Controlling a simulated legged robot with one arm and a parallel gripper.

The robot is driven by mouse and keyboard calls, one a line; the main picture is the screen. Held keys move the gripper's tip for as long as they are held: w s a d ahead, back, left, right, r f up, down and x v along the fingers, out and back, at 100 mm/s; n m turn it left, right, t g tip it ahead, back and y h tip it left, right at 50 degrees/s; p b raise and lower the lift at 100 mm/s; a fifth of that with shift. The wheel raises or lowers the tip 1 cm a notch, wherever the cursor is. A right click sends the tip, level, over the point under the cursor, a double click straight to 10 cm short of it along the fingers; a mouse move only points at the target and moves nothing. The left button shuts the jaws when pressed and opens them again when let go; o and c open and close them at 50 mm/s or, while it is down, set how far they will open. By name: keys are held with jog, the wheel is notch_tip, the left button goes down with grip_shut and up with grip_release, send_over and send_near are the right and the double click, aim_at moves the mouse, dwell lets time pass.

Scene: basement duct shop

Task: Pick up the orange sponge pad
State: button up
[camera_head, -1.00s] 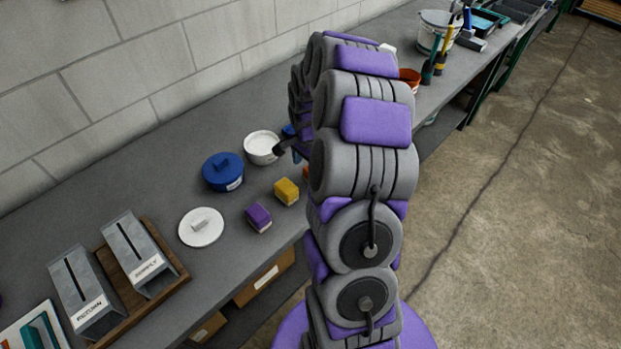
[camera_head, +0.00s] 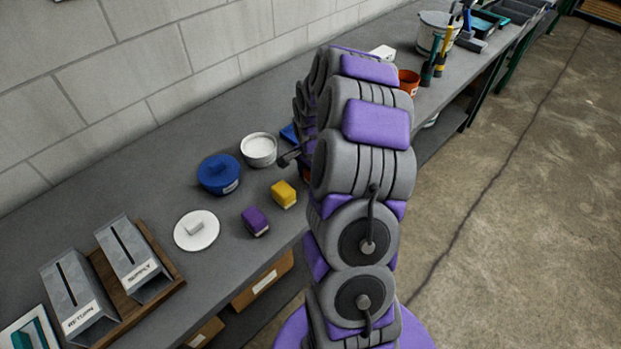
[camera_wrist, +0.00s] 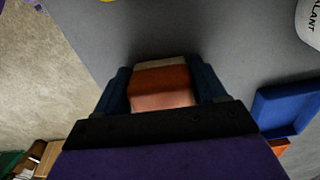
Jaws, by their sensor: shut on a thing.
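The orange sponge pad (camera_wrist: 163,88) shows in the wrist view as an orange block with a pale far side. It sits between the two dark blue fingers of my gripper (camera_wrist: 163,92), which are shut on it. The grey bench top lies behind it; I cannot tell whether the pad touches the bench. In the head view my arm hides most of the gripper and pad.
On the bench are a yellow sponge (camera_head: 284,194), a purple sponge (camera_head: 255,221), a white lid (camera_head: 197,232), a blue lidded pot (camera_head: 219,175) and a white tub (camera_head: 259,150). A blue tray (camera_wrist: 290,108) lies right of my gripper in the wrist view.

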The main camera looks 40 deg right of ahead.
jog(key=shift+d+f, duration=0.15)
jog(key=shift+d, duration=0.3)
jog(key=shift+c, duration=1)
jog(key=shift+a, duration=0.4)
jog(key=shift+a+r, duration=0.15)
jog(key=shift+r, duration=0.2)
jog(key=shift+d+r+p, duration=0.2)
jog(key=shift+r+p, duration=0.4)
jog(key=shift+r, duration=0.65)
jog(key=shift+s+d+r, duration=0.15)
jog(key=shift+s+r, duration=0.05)
jog(key=shift+r, duration=0.15)
jog(key=s+p, duration=0.1)
jog(key=s, duration=0.4)
jog(key=s+d, duration=0.1)
jog(key=s, duration=0.4)
jog(key=s+d+r+p, duration=0.1)
jog(key=s, duration=0.4)
jog(key=shift+s+d+r+p, duration=0.1)
jog(key=shift+s+d+p, duration=0.1)
jog(key=shift+p, duration=0.1)
